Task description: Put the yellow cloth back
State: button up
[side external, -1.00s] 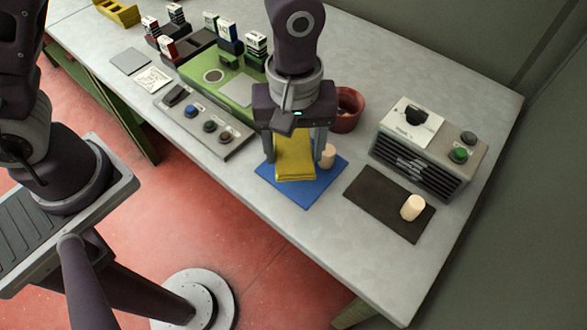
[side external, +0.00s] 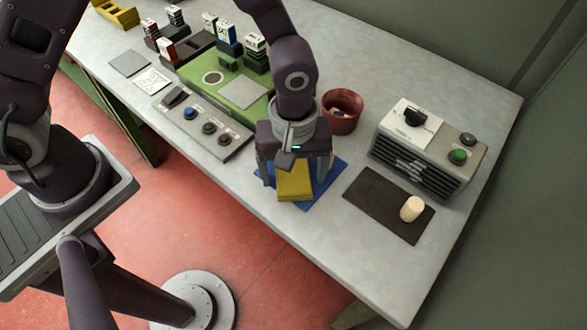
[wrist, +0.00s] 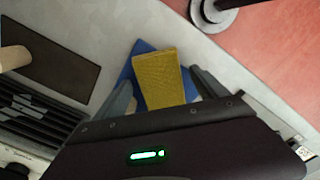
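The yellow cloth (side external: 294,184) lies folded as a flat rectangle on the blue mat (side external: 322,192). In the wrist view the cloth (wrist: 158,78) sits between my fingers, with the blue mat (wrist: 126,74) showing at its side. My gripper (side external: 294,176) is low over the mat, one finger on each side of the cloth. The wrist view shows a gap between the cloth and each finger of my gripper (wrist: 163,95), so it looks open. The near end of the cloth is hidden behind my gripper body.
A pale cork stopper (side external: 412,208) stands on the dark mat (side external: 375,205). A grey box with knobs (side external: 425,160) stands behind it. A red pot (side external: 342,113) is just behind my gripper. A button panel (side external: 205,128) and green board (side external: 240,92) lie to the left.

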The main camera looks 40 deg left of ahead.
aim_at(293, 176)
jog(key=shift+r, duration=0.15)
notch_tip(293, 176, up, 12)
jog(key=s+a+r+m+t, duration=0.1)
jog(key=a+r+m+t, duration=0.1)
jog(key=a+r, duration=0.45)
jog(key=s+a+r+m+t, duration=0.3)
jog(key=s+a+r+m, duration=0.3)
jog(key=s+a, duration=0.5)
jog(key=shift+s+a+r+m+t, duration=0.35)
jog(key=shift+s+m, duration=0.15)
jog(key=shift+s, duration=0.1)
